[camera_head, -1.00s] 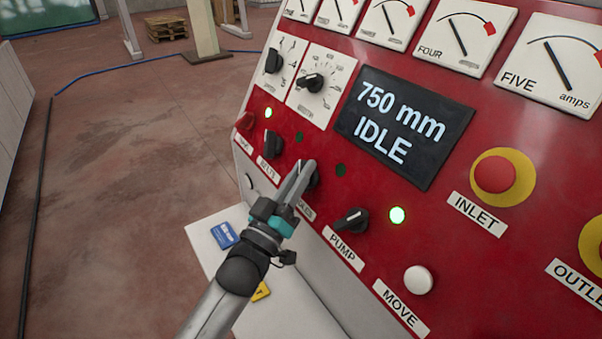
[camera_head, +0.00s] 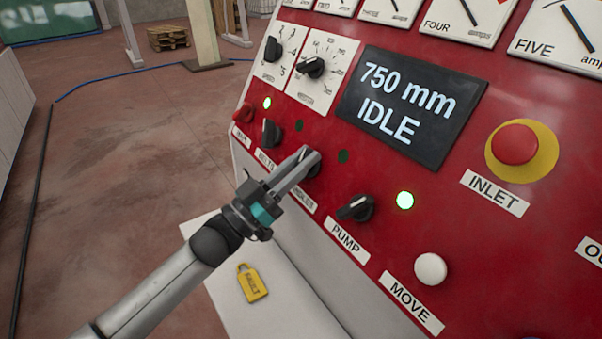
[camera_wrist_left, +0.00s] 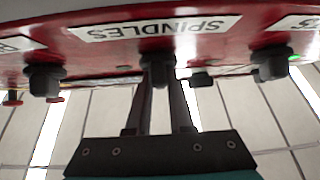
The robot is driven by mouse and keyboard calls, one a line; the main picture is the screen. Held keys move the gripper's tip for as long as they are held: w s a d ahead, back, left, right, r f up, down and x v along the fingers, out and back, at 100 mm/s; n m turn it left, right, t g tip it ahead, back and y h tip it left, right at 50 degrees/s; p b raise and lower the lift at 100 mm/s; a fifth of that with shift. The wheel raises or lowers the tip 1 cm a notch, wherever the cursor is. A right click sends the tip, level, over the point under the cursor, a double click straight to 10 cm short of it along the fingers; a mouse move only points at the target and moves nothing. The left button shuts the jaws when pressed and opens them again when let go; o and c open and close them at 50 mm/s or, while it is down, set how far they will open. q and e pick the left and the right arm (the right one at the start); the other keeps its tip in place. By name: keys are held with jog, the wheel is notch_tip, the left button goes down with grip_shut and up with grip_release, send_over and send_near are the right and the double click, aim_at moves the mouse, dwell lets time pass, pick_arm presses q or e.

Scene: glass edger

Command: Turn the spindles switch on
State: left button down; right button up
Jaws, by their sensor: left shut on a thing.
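The spindles switch (camera_head: 315,168) is a dark rotary knob on the red panel, above the SPINDLES label (camera_head: 297,193). My left gripper (camera_head: 306,160) reaches in from the left, its fingers shut on this knob and covering most of it. In the left wrist view, the spindles knob (camera_wrist_left: 158,68) sits between the fingertips of my left gripper (camera_wrist_left: 158,85), under the upside-down SPINDLES label. The knob's pointer angle is hidden. The small lamp (camera_head: 343,156) beside it is dark green and unlit. My right gripper is not in view.
The belts switch (camera_head: 272,133) and pump switch (camera_head: 355,208) flank it closely. The display (camera_head: 410,115) reads 750 mm IDLE. A red INLET button (camera_head: 515,144) and white MOVE button (camera_head: 430,268) are right.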

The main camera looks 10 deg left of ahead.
pick_arm(q)
jog(key=m+g+h+b, duration=0.1)
jog(key=m+g+h, duration=0.1)
jog(key=m, duration=0.1)
jog(key=f+m+g+h+b, duration=0.1)
jog(key=m+g+b, duration=0.1)
jog(key=m+g, duration=0.1)
jog(key=shift+m+h, duration=0.3)
jog(key=shift+h, duration=0.1)
jog(key=shift+m+g+h+b, duration=0.6)
jog(key=shift+m+g+b, duration=0.7)
jog(key=shift+m+g, duration=1.3)
jog(key=shift+d, duration=0.1)
jog(key=c, duration=0.8)
grip_release()
jog(key=shift+s+r, duration=0.1)
jog(key=shift+r, duration=0.1)
